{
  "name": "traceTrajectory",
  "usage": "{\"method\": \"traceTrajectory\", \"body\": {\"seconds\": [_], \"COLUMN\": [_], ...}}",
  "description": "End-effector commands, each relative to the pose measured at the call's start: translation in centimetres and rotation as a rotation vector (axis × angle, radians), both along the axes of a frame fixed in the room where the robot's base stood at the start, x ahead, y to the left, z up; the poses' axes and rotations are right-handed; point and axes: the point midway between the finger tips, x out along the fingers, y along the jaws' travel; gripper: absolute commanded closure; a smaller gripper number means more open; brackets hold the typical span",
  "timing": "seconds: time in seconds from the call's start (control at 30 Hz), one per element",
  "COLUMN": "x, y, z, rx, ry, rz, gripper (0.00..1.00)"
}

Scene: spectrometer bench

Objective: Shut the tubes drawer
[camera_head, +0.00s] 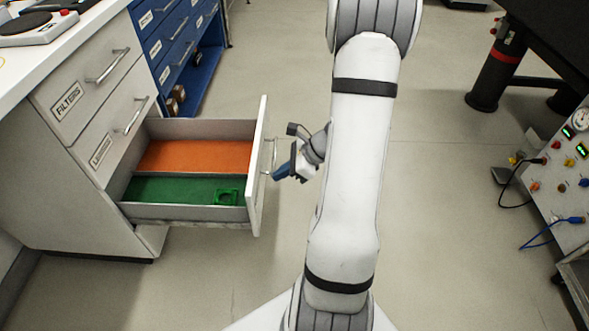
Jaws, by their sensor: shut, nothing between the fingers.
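A drawer (257,185) stands pulled out at the bottom of the white cabinet. Its front faces right and any label on it is hidden from here, so I cannot read whether it is the tubes drawer. Inside are an orange section (195,155) and a green section (165,190), with a small green square piece with a round hole (227,196) in the green one. The bar handle (274,156) is on the drawer front. My gripper (277,174) is shut and empty, just right of the drawer front by the lower end of the handle. I cannot tell whether it touches.
Above it, the drawers labelled FILTERS (68,101) and LENSES (101,150) are shut. A blue drawer cabinet (180,45) stands behind. An instrument panel with cables (572,165) is at the right edge, and a black table (550,40) is at the upper right. Floor (440,200) right of my arm is clear.

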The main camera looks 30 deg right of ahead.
Motion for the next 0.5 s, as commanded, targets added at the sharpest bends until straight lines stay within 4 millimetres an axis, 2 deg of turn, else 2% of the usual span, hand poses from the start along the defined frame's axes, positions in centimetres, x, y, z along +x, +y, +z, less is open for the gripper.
{"method": "traceTrajectory", "body": {"seconds": [0.03,0.07,0.3,0.5], "x": [0.4,0.7,2.3,2.6], "y": [0.7,1.1,3.5,3.9], "z": [-1.2,-1.3,-0.8,-0.7], "rx": [0.001,0.000,-0.002,0.000], "ry": [0.002,-0.001,-0.001,0.000], "rz": [0.005,0.004,0.004,0.000], "gripper": [1.00,1.00,1.00,1.00]}}
